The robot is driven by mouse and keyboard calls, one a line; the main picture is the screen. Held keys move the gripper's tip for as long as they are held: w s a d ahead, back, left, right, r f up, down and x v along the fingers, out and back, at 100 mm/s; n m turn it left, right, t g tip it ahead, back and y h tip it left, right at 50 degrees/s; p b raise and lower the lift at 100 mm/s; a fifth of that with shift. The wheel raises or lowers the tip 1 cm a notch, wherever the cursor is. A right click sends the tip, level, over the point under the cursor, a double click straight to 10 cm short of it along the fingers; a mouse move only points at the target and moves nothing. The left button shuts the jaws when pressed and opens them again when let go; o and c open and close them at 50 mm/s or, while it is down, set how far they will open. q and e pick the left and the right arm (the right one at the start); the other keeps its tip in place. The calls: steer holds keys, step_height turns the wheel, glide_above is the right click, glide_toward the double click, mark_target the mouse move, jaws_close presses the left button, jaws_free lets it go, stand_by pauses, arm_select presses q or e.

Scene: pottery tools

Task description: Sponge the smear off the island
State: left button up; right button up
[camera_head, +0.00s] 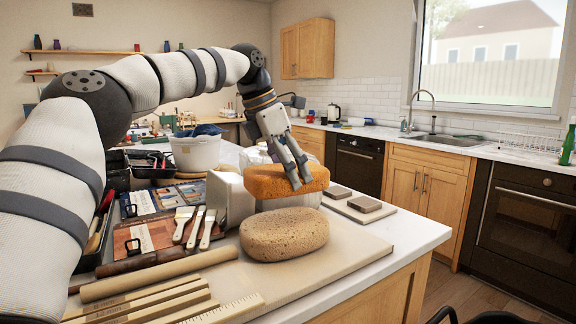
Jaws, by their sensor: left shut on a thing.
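My left gripper (301,182) comes down from above and is shut on the orange sponge (265,183). Its fingers lie over the right part of the sponge. The sponge is a rounded block and sits above a pale, light-coloured block behind the tan sponge; I cannot tell whether it touches that block. A larger tan sponge (284,237) lies on the beige board (360,251) on the island (418,229), in front of the gripper. I cannot make out the smear. My right gripper is out of view.
Brushes (207,229), a rolling pin (160,273) and wooden sticks crowd the left of the island. A grey-white block (230,198) stands left of the orange sponge. Two small brown blocks (364,204) lie to its right. The board's front right is clear.

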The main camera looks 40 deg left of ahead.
arm_select(q)
steer(key=shift+s+d+f, duration=0.1)
steer(key=shift+s+f, duration=0.05)
steer(key=shift+f, duration=2.85)
steer(key=o, duration=1.1)
steer(key=v, duration=1.2)
